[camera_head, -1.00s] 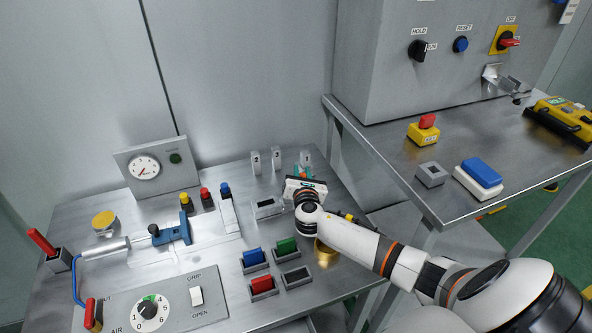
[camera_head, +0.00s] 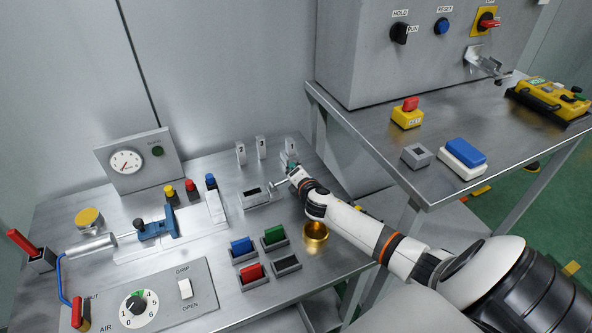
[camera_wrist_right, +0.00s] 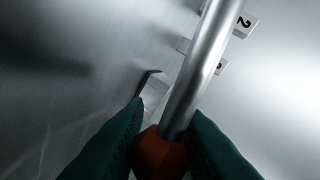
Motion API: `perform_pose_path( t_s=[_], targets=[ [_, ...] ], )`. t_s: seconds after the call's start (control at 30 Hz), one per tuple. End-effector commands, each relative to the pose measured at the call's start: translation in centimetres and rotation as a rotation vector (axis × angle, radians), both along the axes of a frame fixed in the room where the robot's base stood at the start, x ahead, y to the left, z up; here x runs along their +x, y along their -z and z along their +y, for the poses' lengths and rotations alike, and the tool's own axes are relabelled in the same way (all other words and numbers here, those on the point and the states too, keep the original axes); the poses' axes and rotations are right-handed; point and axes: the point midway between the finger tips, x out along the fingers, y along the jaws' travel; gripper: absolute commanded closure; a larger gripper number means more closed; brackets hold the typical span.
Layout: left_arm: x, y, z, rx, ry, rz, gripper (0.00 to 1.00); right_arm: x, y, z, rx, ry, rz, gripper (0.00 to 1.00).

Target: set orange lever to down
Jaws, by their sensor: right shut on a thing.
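The orange lever's knob (camera_wrist_right: 160,157) shows at the bottom of the right wrist view. A bright metal rod (camera_wrist_right: 197,75) runs up from it. My right gripper (camera_wrist_right: 163,135) has its dark green fingers on both sides of the knob and is shut on it. In the head view my right gripper (camera_head: 291,168) is at the back right of the left bench, near the numbered upright tags; the orange knob is hardly visible there. I cannot tell the lever's exact angle. My left gripper is not in view.
Numbered tags (camera_head: 261,147) stand close behind the gripper. A grey slotted block (camera_head: 258,198) is just left of it. A gold cup (camera_head: 316,233) sits below my forearm. Several coloured blocks in holders (camera_head: 250,272) are in front. A higher bench (camera_head: 375,125) stands at the right.

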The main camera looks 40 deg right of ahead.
Motion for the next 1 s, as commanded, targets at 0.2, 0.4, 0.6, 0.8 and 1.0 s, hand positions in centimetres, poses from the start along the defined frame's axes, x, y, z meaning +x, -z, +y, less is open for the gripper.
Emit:
perform_pose_path(
  t_s=[0.2,0.4,0.6,0.8,1.0],
  targets=[
    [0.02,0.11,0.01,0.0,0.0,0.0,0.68,-0.04,0.38,-0.06,0.033,0.0,-0.006,1.0],
    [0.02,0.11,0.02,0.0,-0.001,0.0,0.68,-0.05,0.43,-0.03,0.039,0.0,-0.007,1.0],
    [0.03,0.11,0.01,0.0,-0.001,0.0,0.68,-0.06,0.47,-0.03,0.039,0.001,-0.006,1.0],
    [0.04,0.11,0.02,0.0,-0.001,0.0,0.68,-0.04,0.42,-0.02,0.037,0.001,-0.007,0.55],
    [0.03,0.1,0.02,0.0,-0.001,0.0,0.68,-0.05,0.36,-0.01,0.036,0.0,-0.008,0.55]
  ],
)
